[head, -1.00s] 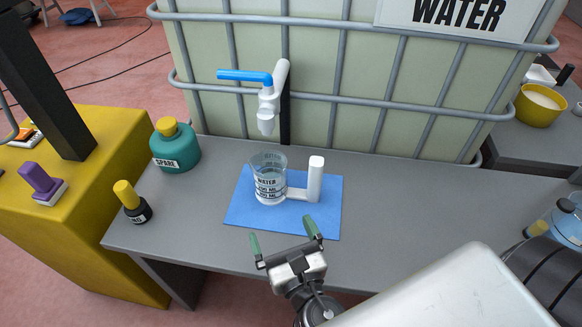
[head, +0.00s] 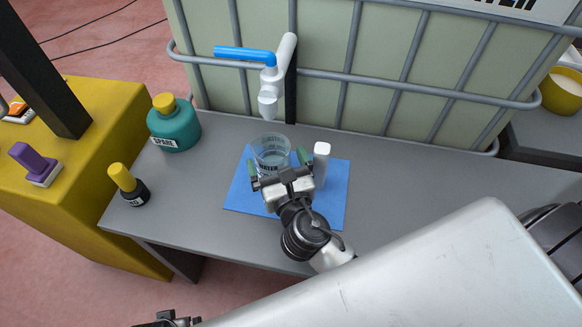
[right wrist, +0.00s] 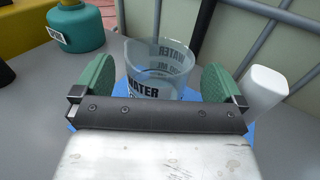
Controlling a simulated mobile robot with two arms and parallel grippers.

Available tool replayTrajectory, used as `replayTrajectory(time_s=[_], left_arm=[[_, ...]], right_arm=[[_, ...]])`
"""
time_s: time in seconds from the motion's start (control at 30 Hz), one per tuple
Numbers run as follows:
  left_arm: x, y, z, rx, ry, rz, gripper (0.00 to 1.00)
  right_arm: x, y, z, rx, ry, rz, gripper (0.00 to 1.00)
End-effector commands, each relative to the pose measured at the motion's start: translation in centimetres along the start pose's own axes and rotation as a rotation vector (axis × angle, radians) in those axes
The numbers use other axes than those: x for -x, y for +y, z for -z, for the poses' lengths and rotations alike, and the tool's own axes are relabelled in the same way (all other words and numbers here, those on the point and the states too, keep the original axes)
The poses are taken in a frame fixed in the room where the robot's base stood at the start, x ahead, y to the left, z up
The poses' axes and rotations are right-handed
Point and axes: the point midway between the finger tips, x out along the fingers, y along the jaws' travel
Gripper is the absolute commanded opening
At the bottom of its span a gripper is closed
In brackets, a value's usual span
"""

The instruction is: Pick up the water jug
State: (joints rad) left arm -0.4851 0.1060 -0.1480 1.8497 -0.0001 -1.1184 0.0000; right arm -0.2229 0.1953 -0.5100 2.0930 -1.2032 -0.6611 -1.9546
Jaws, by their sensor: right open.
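The water jug (head: 270,148) is a clear measuring cup with black WATER lettering and a white upright handle (head: 321,163) on its right. It stands upright on a blue mat (head: 334,195). My right gripper (head: 278,162) is open at the jug's near side, one green finger to each side of the cup. In the right wrist view the jug (right wrist: 157,70) shows between the two fingers, and the handle (right wrist: 264,88) is outside the right finger. I cannot tell whether the fingers touch the cup. A piece of my left gripper (head: 168,320) shows at the bottom edge.
A tap with a blue lever (head: 245,54) hangs over the jug from the caged tank (head: 350,35). A teal SPARE bottle (head: 175,126) and a small black bottle with a yellow cap (head: 130,188) stand left. The grey table (head: 420,180) is clear right of the mat.

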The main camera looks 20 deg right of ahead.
Motion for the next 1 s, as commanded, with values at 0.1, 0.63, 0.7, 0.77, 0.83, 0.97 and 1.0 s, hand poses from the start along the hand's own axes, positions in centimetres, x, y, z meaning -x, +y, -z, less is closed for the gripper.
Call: replayTrajectory(time_s=[0.1,0.63,0.7,0.77,0.83,0.97,1.0], left_arm=[[0.3,0.0,0.2,0.000,0.002,0.000,0.97],[0.5,0.0,0.3,0.001,0.004,0.001,0.97],[0.5,0.0,0.3,0.001,0.004,0.001,0.97],[0.5,0.0,0.3,0.001,0.004,0.001,0.97],[0.5,0.0,0.3,0.001,0.004,0.001,0.97],[0.5,-0.1,0.2,0.001,0.003,0.001,0.97],[0.5,-0.1,0.2,0.001,0.003,0.001,0.97]], right_arm=[[-1.7,0.0,0.0,0.000,-0.002,-0.001,1.00],[-2.4,0.0,0.1,0.001,0.001,-0.002,0.69],[-2.4,0.0,0.1,0.001,0.001,-0.002,0.59],[-2.4,0.0,0.1,0.001,0.001,-0.002,0.49],[-2.4,0.0,0.1,0.001,0.001,-0.002,0.39],[-2.4,0.1,-0.1,0.001,-0.001,-0.002,0.27],[-2.4,0.1,-0.1,0.001,-0.001,-0.002,0.27]])
